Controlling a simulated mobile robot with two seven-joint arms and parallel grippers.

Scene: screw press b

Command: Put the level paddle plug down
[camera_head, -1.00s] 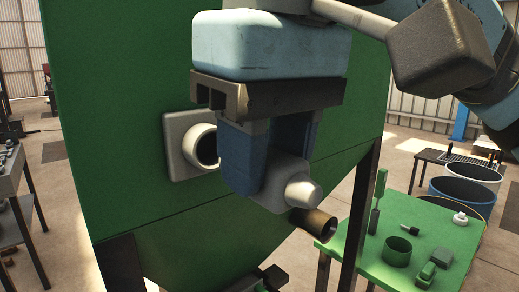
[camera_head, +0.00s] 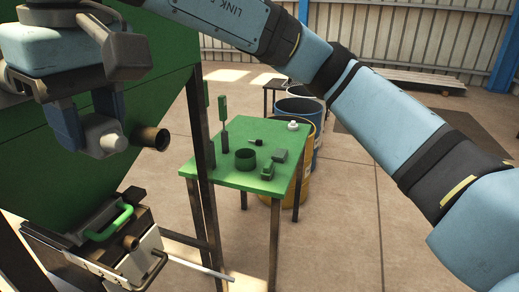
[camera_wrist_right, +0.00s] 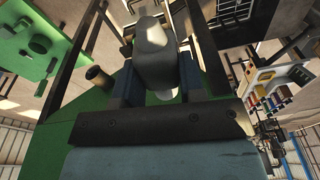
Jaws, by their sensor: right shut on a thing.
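My left gripper is not in view.
A green table (camera_head: 208,172) stands right of the hopper. A brass pipe (camera_head: 155,138) juts out near the plug. Drums (camera_head: 310,112) stand behind.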

